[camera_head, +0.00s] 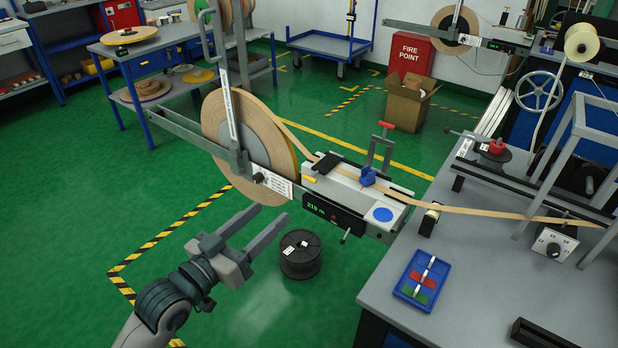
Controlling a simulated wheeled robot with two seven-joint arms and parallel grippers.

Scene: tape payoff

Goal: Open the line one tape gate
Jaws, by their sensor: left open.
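A large brown tape reel (238,138) hangs on a grey bar in the middle of the view. Its tape (470,211) runs right, over a white box with a green digital readout (350,198), and on across the bench. On the box stand a small blue block (367,176) and a grey upright frame with a red top handle (386,126). I cannot tell for sure which part is the line one tape gate. My left gripper (272,212) is open and empty, below the reel and left of the box, apart from both. My right gripper is not in view.
A grey bench (480,277) stands at the right with a blue tray (423,279) on it. A black spool (300,254) is on the green floor below the box. A cardboard box (408,105) stands behind. A second reel (455,30) is farther back.

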